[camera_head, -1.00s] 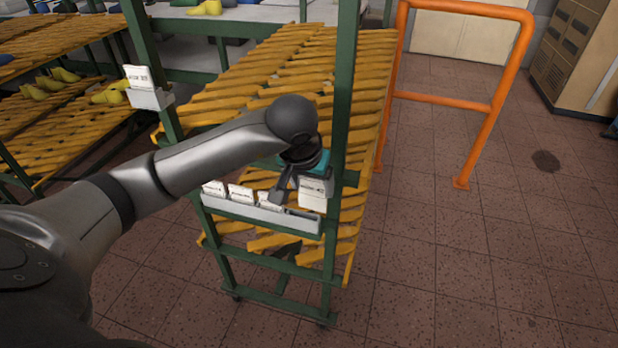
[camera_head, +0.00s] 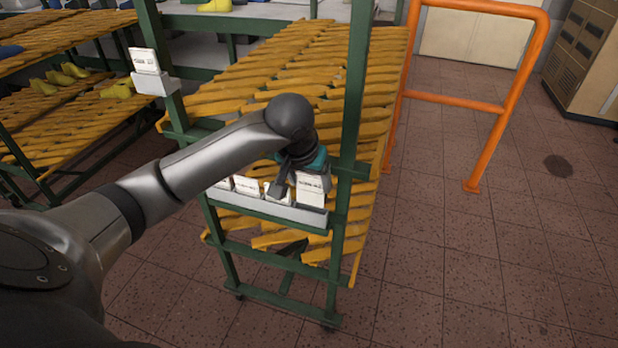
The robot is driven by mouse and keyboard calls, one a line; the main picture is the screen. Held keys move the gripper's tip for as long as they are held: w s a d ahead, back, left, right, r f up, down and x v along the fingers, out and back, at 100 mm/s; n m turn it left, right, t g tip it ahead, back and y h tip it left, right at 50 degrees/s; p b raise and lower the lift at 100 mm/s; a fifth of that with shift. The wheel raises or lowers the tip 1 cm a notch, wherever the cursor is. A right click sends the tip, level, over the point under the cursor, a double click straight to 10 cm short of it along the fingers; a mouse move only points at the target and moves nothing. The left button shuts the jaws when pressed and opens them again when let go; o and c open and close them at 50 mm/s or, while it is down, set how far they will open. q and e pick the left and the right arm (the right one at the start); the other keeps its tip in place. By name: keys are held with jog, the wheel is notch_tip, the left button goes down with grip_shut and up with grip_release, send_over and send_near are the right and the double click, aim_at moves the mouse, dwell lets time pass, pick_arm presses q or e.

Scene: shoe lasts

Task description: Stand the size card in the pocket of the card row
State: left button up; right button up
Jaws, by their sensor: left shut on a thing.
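My left gripper (camera_head: 297,180) is shut on a white size card (camera_head: 311,192) with dark print. It holds the card upright at the right end of the card row (camera_head: 265,207), a pale grey trough on the green rack's end. The card's lower edge meets the trough there and covers the right-end pocket. I cannot tell whether the edge is inside the pocket or just in front of it. Several other white cards (camera_head: 246,185) stand in the row to the left, one partly hidden behind the gripper. My right gripper is not in view.
The green rack post (camera_head: 353,110) stands close to the right of the gripper. Yellow slatted shelves (camera_head: 265,75) lie behind. A small holder (camera_head: 155,84) with a card is on the left post. An orange rail (camera_head: 492,145) and open floor are to the right.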

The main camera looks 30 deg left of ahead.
aim_at(309, 197)
pick_arm(q)
jog(key=shift+f+b, duration=0.2)
jog(key=shift+b, duration=0.25)
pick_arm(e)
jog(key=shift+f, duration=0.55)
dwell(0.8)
pick_arm(q)
jog(key=shift+f, duration=0.2)
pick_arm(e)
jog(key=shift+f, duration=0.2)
pick_arm(q)
jog(key=shift+f+b, duration=0.6)
jog(key=shift+b, duration=0.15)
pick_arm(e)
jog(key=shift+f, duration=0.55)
pick_arm(q)
jog(key=shift+f, duration=0.25)
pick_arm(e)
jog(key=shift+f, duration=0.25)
pick_arm(q)
jog(key=shift+f+b, duration=0.15)
jog(key=shift+b, duration=0.25)
jog(key=shift+a+f+b, duration=0.1)
jog(key=shift+f+b, duration=0.25)
jog(key=shift+f, duration=0.05)
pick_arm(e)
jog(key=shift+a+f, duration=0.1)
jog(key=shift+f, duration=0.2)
